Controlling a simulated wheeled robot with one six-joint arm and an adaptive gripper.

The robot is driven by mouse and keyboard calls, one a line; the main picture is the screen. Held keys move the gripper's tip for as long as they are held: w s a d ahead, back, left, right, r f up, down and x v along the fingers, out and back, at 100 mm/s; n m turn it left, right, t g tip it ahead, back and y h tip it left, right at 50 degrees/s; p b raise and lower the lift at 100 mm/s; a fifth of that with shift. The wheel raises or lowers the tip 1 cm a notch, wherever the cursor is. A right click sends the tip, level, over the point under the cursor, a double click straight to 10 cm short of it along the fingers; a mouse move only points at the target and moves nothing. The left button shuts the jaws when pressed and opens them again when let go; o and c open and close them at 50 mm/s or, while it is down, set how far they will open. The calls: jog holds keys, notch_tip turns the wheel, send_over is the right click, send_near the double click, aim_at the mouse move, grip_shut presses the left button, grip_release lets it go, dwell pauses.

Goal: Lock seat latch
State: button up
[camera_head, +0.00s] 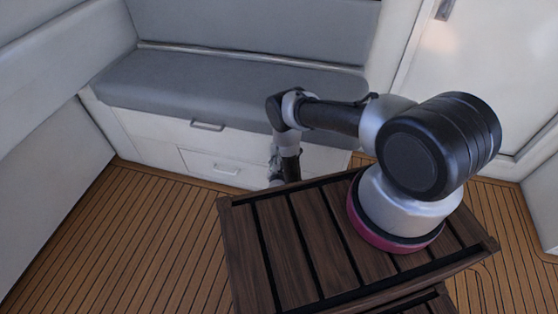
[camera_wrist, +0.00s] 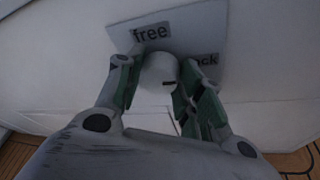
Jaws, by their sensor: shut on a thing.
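The seat latch is a pale round knob (camera_wrist: 158,72) with a small dark mark on its right side, seen in the wrist view. It sits on a light plate (camera_wrist: 212,28) on the white seat front. The plate reads "free" at the upper left, and a partly hidden word ending in "ck" shows at the right. My gripper (camera_wrist: 158,84) is shut on the knob, one finger at each side. In the head view my arm reaches down to the seat base, and the gripper and knob are hidden there.
A grey bench cushion (camera_head: 220,88) lies above white fronts with two handles (camera_head: 207,126). A dark slatted wooden surface (camera_head: 290,245) lies under my arm in the head view. Striped wooden floor (camera_head: 110,230) is clear at the left. A white door (camera_head: 480,70) stands at the right.

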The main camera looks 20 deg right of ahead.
dwell(0.4)
jog(key=o, duration=1)
jog(key=v, duration=1.2)
jog(key=shift+d+f, duration=0.1)
jog(key=shift+s, duration=0.15)
